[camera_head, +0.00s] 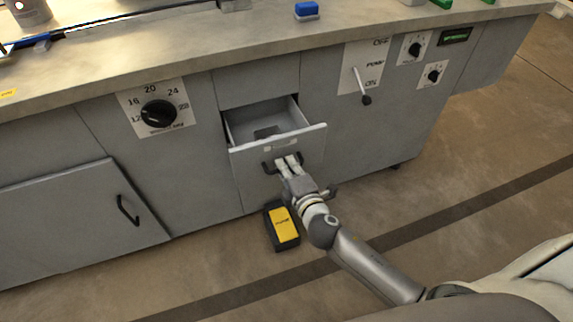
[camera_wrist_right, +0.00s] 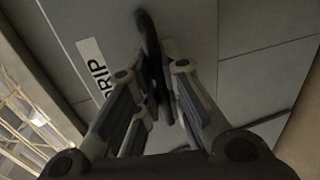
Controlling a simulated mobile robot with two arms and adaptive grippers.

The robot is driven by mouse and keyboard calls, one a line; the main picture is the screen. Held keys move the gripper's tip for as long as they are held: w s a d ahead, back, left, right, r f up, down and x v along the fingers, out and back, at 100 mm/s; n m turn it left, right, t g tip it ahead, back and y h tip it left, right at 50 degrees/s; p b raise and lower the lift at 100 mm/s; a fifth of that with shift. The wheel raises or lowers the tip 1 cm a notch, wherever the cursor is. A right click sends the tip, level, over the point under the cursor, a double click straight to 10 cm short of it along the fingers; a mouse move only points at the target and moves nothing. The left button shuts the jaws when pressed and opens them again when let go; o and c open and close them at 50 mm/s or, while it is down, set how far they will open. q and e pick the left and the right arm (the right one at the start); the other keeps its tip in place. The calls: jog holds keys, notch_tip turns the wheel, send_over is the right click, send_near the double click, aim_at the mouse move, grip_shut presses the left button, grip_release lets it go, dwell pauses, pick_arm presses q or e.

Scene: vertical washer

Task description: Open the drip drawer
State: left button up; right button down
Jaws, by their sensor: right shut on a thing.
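The drip drawer (camera_head: 309,138) is a grey drawer in the cabinet front, pulled out so that its inside shows in the head view. A small dark patch is on its floor. Its black handle (camera_head: 268,167) is on the drawer front, below a label. My right gripper (camera_head: 287,163) is shut on this handle. In the right wrist view the fingers (camera_wrist_right: 160,100) close around the dark handle (camera_wrist_right: 150,50), beside a white label (camera_wrist_right: 97,65) reading "DRIP". My left gripper is not in view.
A yellow and black box (camera_head: 284,226) lies on the floor below the drawer. A black dial (camera_head: 158,114) is left of the drawer, and a lever (camera_head: 364,90) is right of it. A cabinet door (camera_head: 75,215) is at far left. The floor at right is mostly open.

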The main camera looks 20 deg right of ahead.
jog(key=c, duration=1.5)
grip_release()
jog(key=shift+s, duration=0.1)
jog(key=v, duration=1.1)
jog(key=shift+s+r, duration=0.1)
jog(key=shift+s, duration=0.25)
